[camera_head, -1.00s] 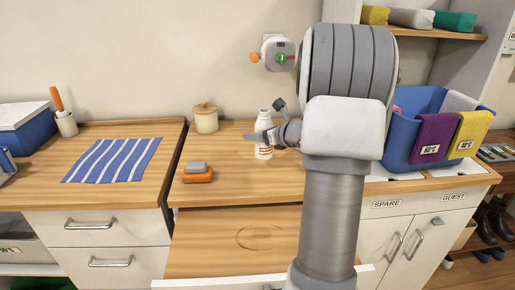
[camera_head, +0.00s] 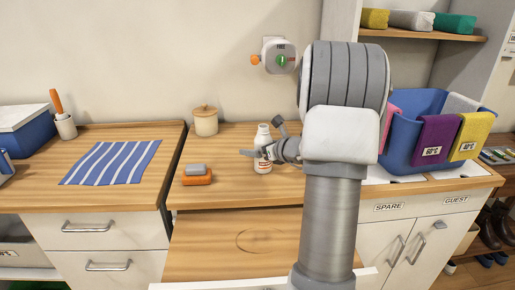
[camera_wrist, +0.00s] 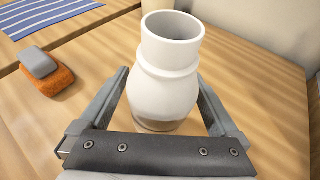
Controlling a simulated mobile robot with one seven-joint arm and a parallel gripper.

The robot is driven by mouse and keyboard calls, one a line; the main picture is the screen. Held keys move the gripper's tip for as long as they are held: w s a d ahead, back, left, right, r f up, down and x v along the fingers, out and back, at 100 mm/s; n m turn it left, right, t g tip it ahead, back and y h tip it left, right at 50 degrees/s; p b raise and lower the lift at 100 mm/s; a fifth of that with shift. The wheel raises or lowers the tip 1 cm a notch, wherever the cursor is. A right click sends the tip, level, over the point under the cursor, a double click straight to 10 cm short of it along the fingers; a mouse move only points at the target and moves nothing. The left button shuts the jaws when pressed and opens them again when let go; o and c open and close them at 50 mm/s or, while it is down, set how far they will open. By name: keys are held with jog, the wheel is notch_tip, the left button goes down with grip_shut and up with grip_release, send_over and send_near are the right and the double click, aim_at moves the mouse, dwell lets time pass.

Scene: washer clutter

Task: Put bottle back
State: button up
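I cannot tell whether the bottle's base touches the counter. A pulled-out wooden board (camera_head: 210,245) below the counter bears a dark ring outline (camera_head: 260,240).
An orange and grey sponge (camera_head: 197,177) lies left of the bottle. A lidded cream jar (camera_head: 205,121) stands behind. A blue basket (camera_head: 408,145) with cloths stands right of my arm. A striped cloth (camera_head: 110,163) lies on the left counter. The pulled-out board is clear.

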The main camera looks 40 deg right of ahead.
jog(key=shift+r, duration=0.25)
jog(key=p+v, duration=0.2)
jog(key=v, duration=1)
